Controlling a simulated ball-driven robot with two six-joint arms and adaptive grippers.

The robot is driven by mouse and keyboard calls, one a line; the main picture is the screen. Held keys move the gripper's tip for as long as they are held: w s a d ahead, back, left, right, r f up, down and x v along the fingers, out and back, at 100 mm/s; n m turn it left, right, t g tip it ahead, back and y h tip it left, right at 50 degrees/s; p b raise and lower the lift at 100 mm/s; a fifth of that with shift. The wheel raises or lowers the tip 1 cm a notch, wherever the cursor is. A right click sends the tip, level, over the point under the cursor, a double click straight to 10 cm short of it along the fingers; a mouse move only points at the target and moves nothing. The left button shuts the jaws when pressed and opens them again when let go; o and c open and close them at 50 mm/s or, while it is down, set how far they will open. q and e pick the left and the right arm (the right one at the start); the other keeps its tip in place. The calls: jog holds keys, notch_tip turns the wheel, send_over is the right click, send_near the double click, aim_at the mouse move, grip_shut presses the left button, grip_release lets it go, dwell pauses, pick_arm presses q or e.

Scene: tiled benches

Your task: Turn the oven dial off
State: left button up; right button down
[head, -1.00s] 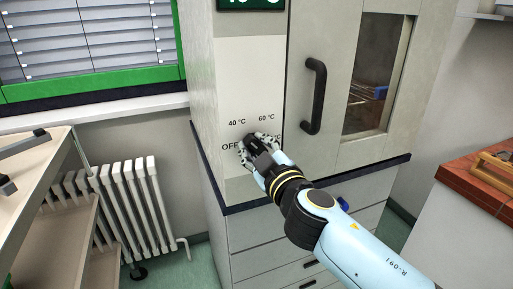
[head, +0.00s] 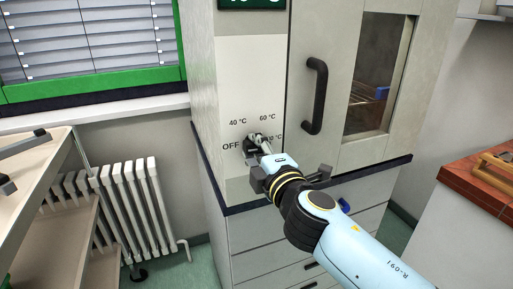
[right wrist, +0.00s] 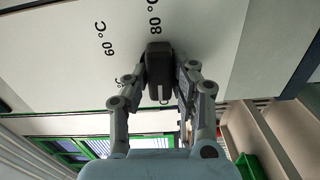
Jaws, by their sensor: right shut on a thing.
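The oven dial is a dark bar-shaped knob (right wrist: 158,72) on the pale front panel (head: 250,75) of the oven. My right gripper (head: 256,144) is at the dial, and in the right wrist view its fingers (right wrist: 165,76) close on both sides of the knob. The knob lies along a line whose far end is at the 80 °C label (right wrist: 154,17). My left gripper is not in view.
The oven door has a dark vertical handle (head: 315,96) and a window, right of the panel. Drawers are below. A white radiator (head: 118,205) and a beige cart (head: 40,160) stand at left. A brown-topped bench (head: 475,185) is at right.

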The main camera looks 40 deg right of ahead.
jog(key=shift+f+n, duration=0.1)
jog(key=shift+n, duration=0.3)
jog(key=c, duration=1.1)
grip_release()
jog(key=shift+s, duration=0.1)
jog(key=v, duration=1.2)
